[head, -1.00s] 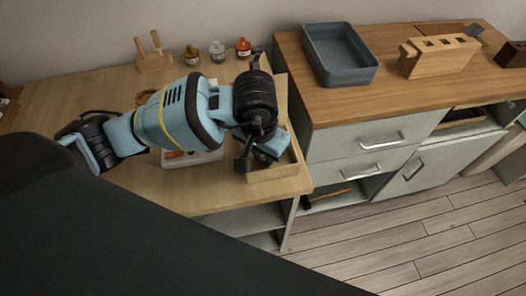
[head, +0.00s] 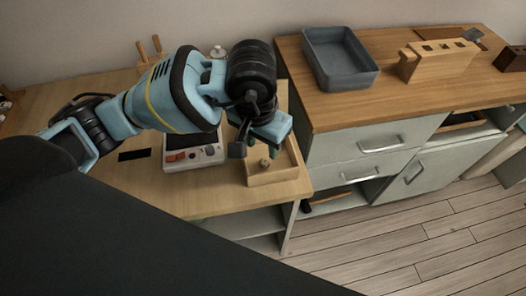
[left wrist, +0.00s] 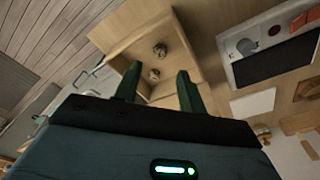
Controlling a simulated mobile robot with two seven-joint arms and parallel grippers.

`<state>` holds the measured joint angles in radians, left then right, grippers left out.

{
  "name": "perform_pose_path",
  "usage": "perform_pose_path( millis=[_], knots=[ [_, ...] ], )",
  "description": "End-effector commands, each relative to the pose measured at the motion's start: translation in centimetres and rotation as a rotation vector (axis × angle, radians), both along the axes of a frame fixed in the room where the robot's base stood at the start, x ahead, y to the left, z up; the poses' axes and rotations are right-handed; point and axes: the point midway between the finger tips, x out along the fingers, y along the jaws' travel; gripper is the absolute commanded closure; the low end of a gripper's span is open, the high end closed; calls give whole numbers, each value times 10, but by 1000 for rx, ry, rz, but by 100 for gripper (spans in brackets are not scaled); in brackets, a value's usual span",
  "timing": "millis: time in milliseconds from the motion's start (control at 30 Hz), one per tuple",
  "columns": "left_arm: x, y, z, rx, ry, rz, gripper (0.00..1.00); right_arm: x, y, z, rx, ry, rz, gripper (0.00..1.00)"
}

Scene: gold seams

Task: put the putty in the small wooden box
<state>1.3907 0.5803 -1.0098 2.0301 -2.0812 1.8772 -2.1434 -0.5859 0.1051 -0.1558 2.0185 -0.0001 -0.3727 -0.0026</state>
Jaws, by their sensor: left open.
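The small wooden box (head: 276,179) stands at the right front corner of the light wooden table; it also shows in the left wrist view (left wrist: 116,30). Two small, round, greyish things (left wrist: 160,48) lie inside it in the left wrist view, and one shows in the head view (head: 264,163). I cannot tell which of them is the putty. My left gripper (head: 256,152) is over the box, fingers pointing down. In the left wrist view its green fingers (left wrist: 158,86) are apart with nothing held between them. My right gripper is not in view.
A grey tray (head: 341,73) and a slotted wooden block (head: 440,61) stand on the higher cabinet at the right. The table's front edge is close to the box.

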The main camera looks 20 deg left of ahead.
Motion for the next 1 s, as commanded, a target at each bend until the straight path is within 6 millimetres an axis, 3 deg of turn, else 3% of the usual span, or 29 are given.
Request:
perform_pose_path(
  millis=[100,333,1000],
  knots=[
    [-2,1,24,0,-5,0,59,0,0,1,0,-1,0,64],
    [-6,1,50,-1,-2,0,59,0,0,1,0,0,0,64],
    [-7,1,54,0,1,1,59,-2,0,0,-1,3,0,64]
  ],
)
